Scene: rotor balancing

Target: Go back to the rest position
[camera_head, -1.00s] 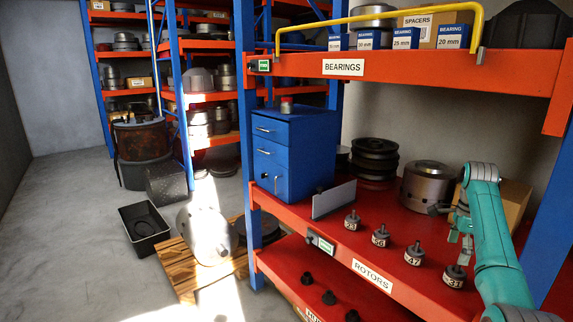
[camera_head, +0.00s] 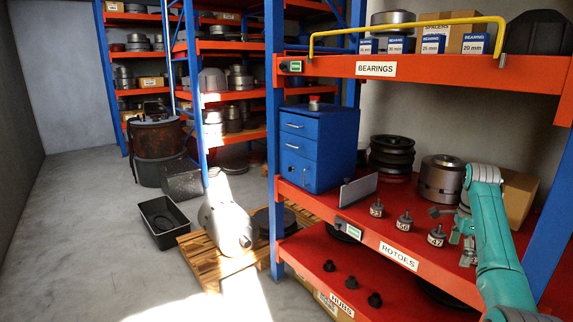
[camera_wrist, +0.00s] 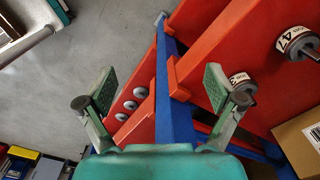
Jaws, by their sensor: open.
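My gripper (camera_head: 462,235) is open and empty on the right of the head view, in front of the rotors shelf (camera_head: 330,213). Both spread fingers show in the wrist view (camera_wrist: 162,100), with nothing between them. Several small grey rotors stand upright on the shelf: one at the left (camera_head: 376,209), a second (camera_head: 404,222), the rotor marked 47 (camera_head: 436,238) and one more (camera_head: 468,256) partly hidden by my gripper and arm. The wrist view shows the 47 rotor (camera_wrist: 293,40) and another rotor (camera_wrist: 240,82) partly behind the right finger.
A blue drawer cabinet (camera_head: 318,150), a grey plate (camera_head: 358,191) and a cardboard box (camera_head: 518,195) stand on the rotors shelf. Black hubs (camera_head: 351,282) are on the lower shelf. A blue upright (camera_head: 552,215) stands at right.

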